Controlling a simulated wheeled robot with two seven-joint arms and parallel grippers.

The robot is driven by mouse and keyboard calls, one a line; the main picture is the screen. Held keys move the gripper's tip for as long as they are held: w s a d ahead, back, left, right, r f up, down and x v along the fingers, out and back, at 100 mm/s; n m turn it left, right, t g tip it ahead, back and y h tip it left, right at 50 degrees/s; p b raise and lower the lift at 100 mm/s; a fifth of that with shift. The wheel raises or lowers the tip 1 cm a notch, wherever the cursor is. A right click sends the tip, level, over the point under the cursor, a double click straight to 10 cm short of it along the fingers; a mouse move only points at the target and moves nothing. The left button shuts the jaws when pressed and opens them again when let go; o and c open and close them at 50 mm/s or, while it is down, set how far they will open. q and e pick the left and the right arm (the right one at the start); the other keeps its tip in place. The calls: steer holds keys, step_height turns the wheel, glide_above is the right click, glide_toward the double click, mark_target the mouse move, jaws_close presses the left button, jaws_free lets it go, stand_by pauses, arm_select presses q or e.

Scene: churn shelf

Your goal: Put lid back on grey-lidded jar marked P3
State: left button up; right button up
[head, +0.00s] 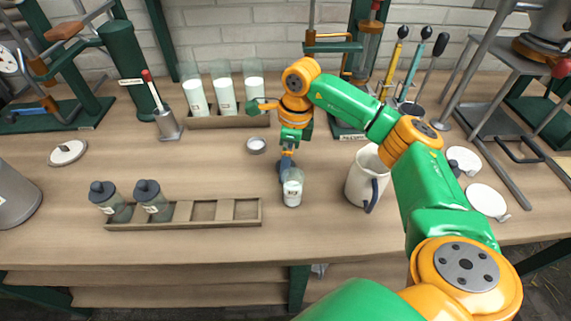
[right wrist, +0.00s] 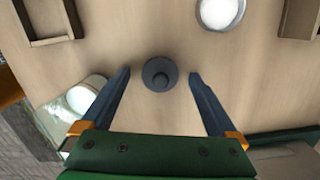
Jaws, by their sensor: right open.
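An open clear jar (head: 292,190) with pale contents and a small white label stands upright in the middle of the table; I cannot read its label. It also shows at the left of the right wrist view (right wrist: 82,98). A round grey lid (right wrist: 160,75) with a knob lies on the tabletop beside the jar. My right gripper (head: 286,170) points down just behind the jar. In the right wrist view its open fingers (right wrist: 161,78) stand either side of the lid, apart from it. In the head view the lid is hidden. My left gripper is not in view.
A wooden tray (head: 250,210) at the front left holds two grey-lidded jars (head: 152,200) and has empty compartments. A small round dish (head: 256,145) lies left of the gripper. A white jug (head: 366,180) stands close on the right. Tall glasses (head: 224,90) stand behind.

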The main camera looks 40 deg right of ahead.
steer(key=c, duration=1.4)
step_height(320, 180, up, 10)
